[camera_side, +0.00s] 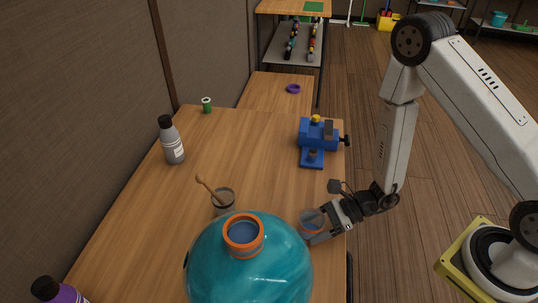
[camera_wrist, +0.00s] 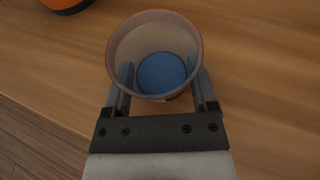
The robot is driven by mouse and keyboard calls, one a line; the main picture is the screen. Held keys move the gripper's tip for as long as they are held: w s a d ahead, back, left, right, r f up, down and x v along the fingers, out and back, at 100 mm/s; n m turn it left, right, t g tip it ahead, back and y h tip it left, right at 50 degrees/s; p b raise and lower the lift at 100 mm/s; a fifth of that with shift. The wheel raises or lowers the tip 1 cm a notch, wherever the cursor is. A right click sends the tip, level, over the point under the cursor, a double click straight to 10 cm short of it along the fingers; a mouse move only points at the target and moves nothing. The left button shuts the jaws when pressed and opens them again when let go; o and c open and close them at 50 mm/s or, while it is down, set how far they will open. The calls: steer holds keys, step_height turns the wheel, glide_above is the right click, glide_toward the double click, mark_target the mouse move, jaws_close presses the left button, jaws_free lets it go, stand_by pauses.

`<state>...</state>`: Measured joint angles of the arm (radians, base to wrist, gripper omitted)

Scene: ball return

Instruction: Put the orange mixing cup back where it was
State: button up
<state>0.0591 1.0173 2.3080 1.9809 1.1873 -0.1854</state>
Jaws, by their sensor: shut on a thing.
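The orange mixing cup (camera_side: 311,222) is a translucent cup with an orange tint, near the right edge of the table. My gripper (camera_side: 318,232) is shut on it from the right. In the wrist view, the cup (camera_wrist: 156,30) sits upright between the two fingers of my gripper (camera_wrist: 160,82), with a blue disc of contents or base seen inside. I cannot tell whether its base touches the table.
A blue vise-like tool (camera_side: 316,140) and a grey bottle (camera_side: 171,140) stand farther back. The table's middle (camera_side: 250,150) is clear.

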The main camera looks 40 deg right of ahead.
steer(key=o, duration=1.2)
steer(key=shift+f, duration=0.15)
steer(key=shift+r, duration=0.2)
steer(key=shift+v, duration=6)
